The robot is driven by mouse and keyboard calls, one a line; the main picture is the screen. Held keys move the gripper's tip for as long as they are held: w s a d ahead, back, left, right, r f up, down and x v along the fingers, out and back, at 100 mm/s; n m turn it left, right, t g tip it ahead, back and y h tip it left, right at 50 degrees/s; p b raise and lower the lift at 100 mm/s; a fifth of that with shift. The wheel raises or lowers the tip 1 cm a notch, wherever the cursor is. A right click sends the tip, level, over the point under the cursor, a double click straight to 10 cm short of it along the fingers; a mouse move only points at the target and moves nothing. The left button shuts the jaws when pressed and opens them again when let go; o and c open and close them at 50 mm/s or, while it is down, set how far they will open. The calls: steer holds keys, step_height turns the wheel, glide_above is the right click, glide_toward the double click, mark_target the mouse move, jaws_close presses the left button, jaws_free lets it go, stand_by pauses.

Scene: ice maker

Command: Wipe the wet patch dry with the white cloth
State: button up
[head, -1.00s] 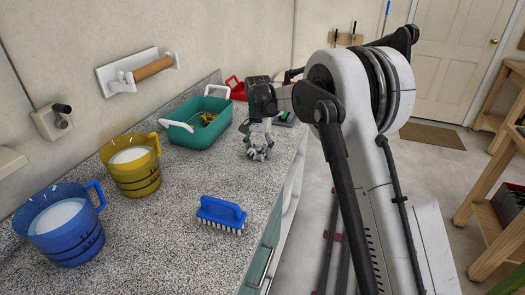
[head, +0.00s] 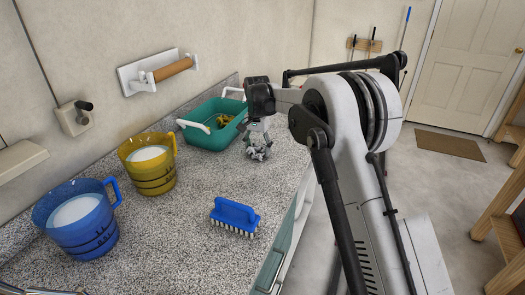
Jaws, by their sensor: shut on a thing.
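My gripper (head: 258,153) points down at the grey speckled counter (head: 190,220), just right of the green tub. It is shut on a small pale bunch at its fingertips that looks like the white cloth, mostly hidden by the fingers. The fingertips are at or very near the counter top; I cannot tell whether they touch. I cannot make out the wet patch against the speckled surface.
The green tub (head: 205,138) with white handles holds something yellow. A blue brush (head: 235,214) lies nearer me. A yellow jug (head: 152,178) and a blue jug (head: 82,238) with white contents stand at left. The counter between brush and gripper is clear.

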stand_by(0.3)
steer(key=shift+r+p, duration=1.5)
steer(key=shift+r, duration=2.05)
